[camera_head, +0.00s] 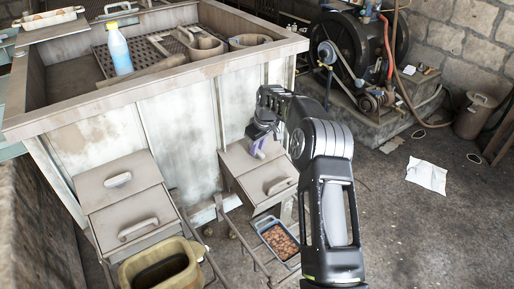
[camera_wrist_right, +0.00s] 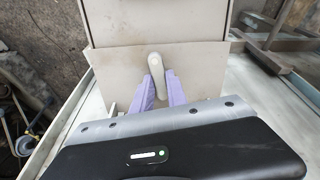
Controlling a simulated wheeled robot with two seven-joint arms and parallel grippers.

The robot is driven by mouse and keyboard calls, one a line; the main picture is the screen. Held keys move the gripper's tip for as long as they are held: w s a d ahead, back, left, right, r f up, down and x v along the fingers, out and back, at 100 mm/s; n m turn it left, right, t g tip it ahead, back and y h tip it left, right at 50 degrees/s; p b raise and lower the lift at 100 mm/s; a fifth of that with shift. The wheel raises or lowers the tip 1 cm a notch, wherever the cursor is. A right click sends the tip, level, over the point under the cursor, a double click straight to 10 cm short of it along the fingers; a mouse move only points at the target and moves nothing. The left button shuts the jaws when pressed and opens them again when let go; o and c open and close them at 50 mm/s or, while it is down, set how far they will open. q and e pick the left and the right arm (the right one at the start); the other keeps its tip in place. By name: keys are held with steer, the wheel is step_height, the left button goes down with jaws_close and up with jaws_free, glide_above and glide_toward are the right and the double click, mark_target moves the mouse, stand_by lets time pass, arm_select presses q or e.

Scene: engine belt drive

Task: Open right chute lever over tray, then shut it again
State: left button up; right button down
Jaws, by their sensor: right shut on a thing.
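The right chute (camera_head: 248,172) is a beige box on the front of the big pale bin. Its upper lever is mostly hidden in the head view by my right gripper (camera_head: 258,143). In the right wrist view the pale rounded lever (camera_wrist_right: 157,66) stands between the two purple fingers of my right gripper (camera_wrist_right: 159,88), which is shut on it. A lower handle (camera_head: 281,186) sits on the chute's sloping front. The blue-rimmed tray (camera_head: 262,222) stands below the chute mouth and holds many small brown pieces. My left gripper is not in view.
A left chute (camera_head: 96,205) with two handles stands over a yellowish bucket (camera_head: 192,256). A blue bottle (camera_head: 119,52) stands on the bin top. An engine with a flywheel (camera_head: 345,45) is at the back. A white paper (camera_head: 427,175) lies on the open floor at right.

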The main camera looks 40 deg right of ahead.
mark_target(261, 155)
stand_by(0.4)
steer(key=c, duration=1.3)
jaws_free()
steer(key=v, duration=0.7)
steer(key=shift+s+r+b, duration=0.15)
steer(key=shift+r+b, duration=0.15)
steer(key=shift+r, duration=0.05)
steer(key=shift+c, duration=0.2)
